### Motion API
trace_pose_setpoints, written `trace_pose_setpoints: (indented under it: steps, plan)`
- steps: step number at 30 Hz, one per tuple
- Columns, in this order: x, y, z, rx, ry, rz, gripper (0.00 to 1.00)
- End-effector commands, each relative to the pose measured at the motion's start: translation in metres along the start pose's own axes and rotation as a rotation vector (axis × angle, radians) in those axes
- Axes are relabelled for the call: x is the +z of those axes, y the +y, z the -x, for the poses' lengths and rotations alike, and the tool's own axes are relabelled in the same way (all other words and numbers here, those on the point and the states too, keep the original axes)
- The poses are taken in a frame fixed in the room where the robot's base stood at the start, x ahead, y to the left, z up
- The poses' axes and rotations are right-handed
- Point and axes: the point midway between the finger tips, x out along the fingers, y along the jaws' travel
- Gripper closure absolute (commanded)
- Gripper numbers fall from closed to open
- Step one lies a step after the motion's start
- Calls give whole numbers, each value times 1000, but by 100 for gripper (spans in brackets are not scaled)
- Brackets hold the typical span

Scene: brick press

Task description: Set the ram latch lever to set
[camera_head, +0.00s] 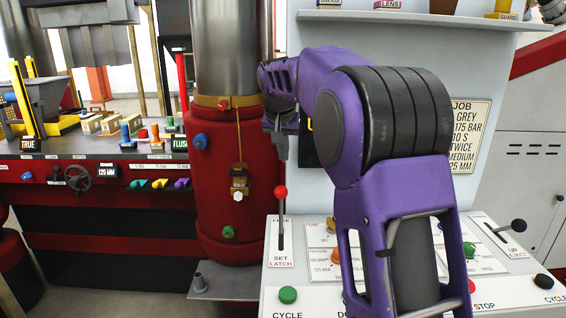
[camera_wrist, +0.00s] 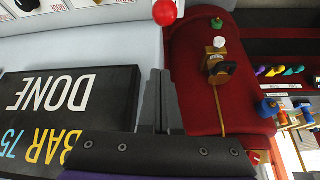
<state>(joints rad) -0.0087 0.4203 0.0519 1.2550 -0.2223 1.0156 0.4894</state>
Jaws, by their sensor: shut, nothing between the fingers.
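The ram latch lever (camera_head: 280,191) has a red ball knob on a thin metal shaft. It rises from a slot at the left end of the sloped white panel, with FREE at the slot's far end and SET LATCH at its near end. The shaft looks nearly upright; I cannot tell exactly where it sits in the slot. The red knob (camera_wrist: 165,12) shows at the top edge of the wrist view. My gripper (camera_head: 282,157) is shut and empty, pointing down just above the knob in the head view. Its fingers (camera_wrist: 158,75) look apart from the knob in the wrist view.
A red cylinder (camera_head: 222,160) with a hanging tag stands left of the lever. The panel (camera_head: 310,298) also carries a green button (camera_head: 288,295), other knobs, and a black-knobbed eject lever (camera_head: 518,226) at right. A black DONE display (camera_wrist: 60,115) is beside my fingers in the wrist view.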

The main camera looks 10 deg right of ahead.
Motion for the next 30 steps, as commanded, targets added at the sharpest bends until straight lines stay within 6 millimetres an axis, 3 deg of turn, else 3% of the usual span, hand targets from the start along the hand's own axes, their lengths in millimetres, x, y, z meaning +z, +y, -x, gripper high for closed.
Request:
trace_pose_setpoints:
  steps: [12,21,30]
  plan:
    - [1,1,-90,2,-4,-1,100]
    - [33,0,-74,-2,1,1,100]
    - [38,0,-72,-1,1,0,100]
